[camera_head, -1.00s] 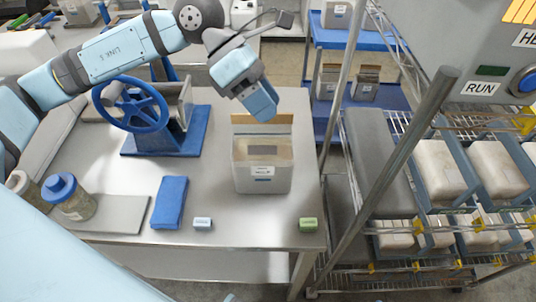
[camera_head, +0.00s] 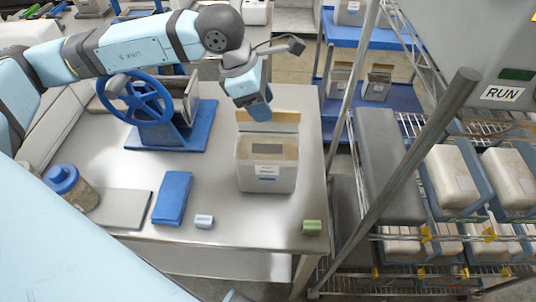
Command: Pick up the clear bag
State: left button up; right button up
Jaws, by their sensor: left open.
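A pale, see-through-looking bag or box (camera_head: 266,177) stands upright on the steel table, with a white label on its front and a tan flap raised at its back. I cannot tell for sure that it is the clear bag. My left gripper (camera_head: 261,113) points down just above and behind its raised flap, apart from its body as far as I can see. It is open, with nothing visible in it; its fingertips are hard to make out. My right gripper is out of view.
A blue handwheel device (camera_head: 143,97) stands left on the table (camera_head: 225,228). A blue cloth (camera_head: 172,197), a blue-lidded jar (camera_head: 71,188), a white block (camera_head: 204,221) and a green block (camera_head: 312,227) lie nearer. A wire rack with a slanted post (camera_head: 405,175) stands right.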

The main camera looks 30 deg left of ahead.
aim_at(271, 135)
pick_arm(q)
jog(key=p+x, duration=0.1)
jog(key=x, duration=0.3)
jog(key=shift+w+f, duration=0.2)
jog(key=shift+w, duration=0.05)
jog(key=shift+f, duration=0.15)
jog(key=shift+f, duration=0.1)
jog(key=shift+c, duration=0.3)
